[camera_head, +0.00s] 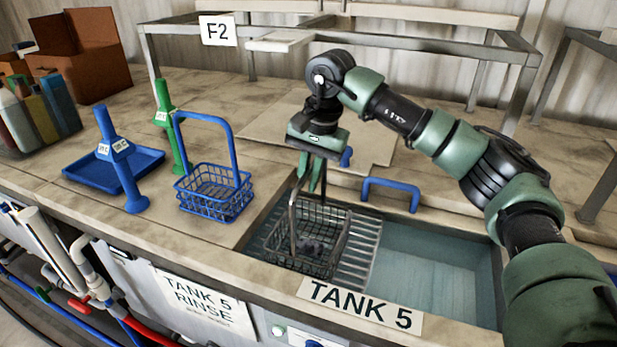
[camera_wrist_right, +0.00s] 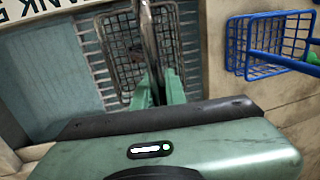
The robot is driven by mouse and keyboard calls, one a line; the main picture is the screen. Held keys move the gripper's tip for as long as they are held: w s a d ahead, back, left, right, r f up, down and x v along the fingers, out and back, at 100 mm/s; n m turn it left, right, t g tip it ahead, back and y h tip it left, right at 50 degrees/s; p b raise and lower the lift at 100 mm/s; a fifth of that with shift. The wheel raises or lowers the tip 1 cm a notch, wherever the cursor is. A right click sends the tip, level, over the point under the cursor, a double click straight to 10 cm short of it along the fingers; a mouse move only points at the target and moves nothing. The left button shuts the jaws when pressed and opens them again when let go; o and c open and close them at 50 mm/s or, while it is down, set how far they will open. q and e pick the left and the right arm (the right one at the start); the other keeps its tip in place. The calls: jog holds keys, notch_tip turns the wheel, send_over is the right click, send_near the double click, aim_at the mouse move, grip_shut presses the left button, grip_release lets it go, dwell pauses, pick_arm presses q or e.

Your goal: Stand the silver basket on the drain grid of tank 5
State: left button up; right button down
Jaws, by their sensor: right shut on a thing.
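The silver basket (camera_head: 327,262) is a wire basket with a tall handle and dark small parts inside. My right gripper (camera_head: 311,183) is shut on its handle from above, and the basket hangs or stands upright at the left end of tank 5 (camera_head: 440,265). The slatted drain grid (camera_head: 362,250) shows beside and under the basket; I cannot tell whether the basket touches it. In the right wrist view the basket (camera_wrist_right: 116,58) lies beyond the fingers (camera_wrist_right: 158,90), with grid slats (camera_wrist_right: 92,55) around it. My left gripper is not in view.
A blue wire basket (camera_head: 214,207) stands on the counter left of the tank. Blue and green upright tools (camera_head: 110,150) stand near a blue tray (camera_head: 85,172). A blue handle (camera_head: 391,184) sits behind the tank. The tank's right part holds clear water.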

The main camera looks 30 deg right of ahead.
aim_at(311, 166)
jog(key=shift+f, duration=0.35)
jog(key=c, duration=1.5)
grip_release()
jog(key=shift+o, duration=0.7)
jog(key=shift+s, duration=0.1)
jog(key=r+b, duration=0.1)
jog(key=r, duration=0.3)
jog(key=r+b, duration=0.1)
jog(key=r, duration=0.1)
jog(key=shift+s+d+r+b, duration=0.3)
jog(key=shift+s+d+b, duration=0.05)
jog(key=shift+s, duration=0.05)
jog(key=shift+s+d+r, duration=0.1)
jog(key=shift+r, duration=0.5)
jog(key=shift+f, duration=0.1)
